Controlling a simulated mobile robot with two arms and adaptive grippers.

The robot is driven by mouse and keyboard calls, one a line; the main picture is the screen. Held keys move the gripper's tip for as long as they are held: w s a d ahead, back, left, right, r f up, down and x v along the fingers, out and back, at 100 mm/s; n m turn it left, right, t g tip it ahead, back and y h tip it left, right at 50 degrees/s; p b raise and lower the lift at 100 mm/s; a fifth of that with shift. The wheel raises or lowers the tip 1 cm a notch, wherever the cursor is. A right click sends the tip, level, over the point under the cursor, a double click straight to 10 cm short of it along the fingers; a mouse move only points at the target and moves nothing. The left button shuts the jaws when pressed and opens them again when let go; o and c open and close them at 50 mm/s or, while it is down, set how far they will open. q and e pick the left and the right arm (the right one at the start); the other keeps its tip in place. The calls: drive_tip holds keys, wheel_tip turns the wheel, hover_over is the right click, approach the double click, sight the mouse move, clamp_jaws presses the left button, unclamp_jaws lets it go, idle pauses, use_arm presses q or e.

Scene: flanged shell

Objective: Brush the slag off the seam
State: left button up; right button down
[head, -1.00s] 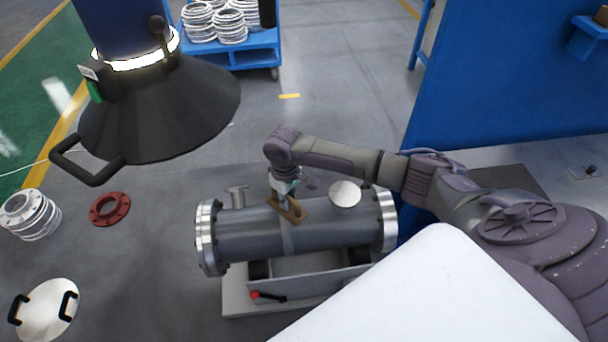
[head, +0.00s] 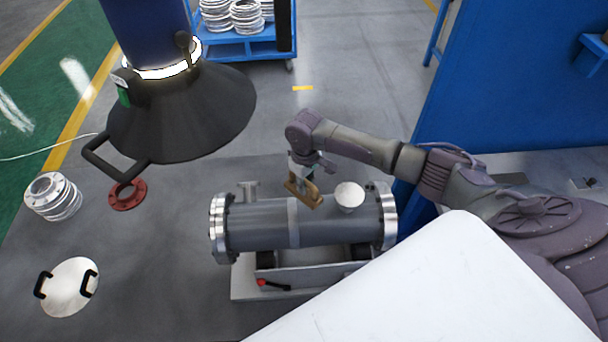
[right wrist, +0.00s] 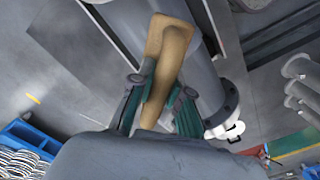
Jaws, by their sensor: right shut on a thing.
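The flanged shell (head: 262,226) is a grey metal cylinder lying level, with a bright bolted flange at each end. A lighter band, the seam (head: 293,226), runs around its middle. My right gripper (head: 303,178) is shut on a wooden brush (head: 305,193) at the shell's far upper side, a little right of the seam. Whether the bristles touch the shell cannot be told. In the right wrist view, the green-padded fingers (right wrist: 158,92) grip the tan brush (right wrist: 171,45) with the shell (right wrist: 205,75) beside and behind it. Slag is too small to make out. My left gripper is out of view.
The shell rests on a low stand (head: 310,281) with a red-tipped lever. A black fume hood (head: 185,115) hangs at upper left. A blue panel (head: 520,80) stands at right.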

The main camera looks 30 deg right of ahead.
drive_tip(key=shift+r, duration=0.8)
drive_tip(key=shift+s+a+r, duration=0.1)
drive_tip(key=shift+a+r, duration=0.05)
drive_tip(key=shift+r, duration=0.05)
drive_tip(key=shift+f, duration=0.1)
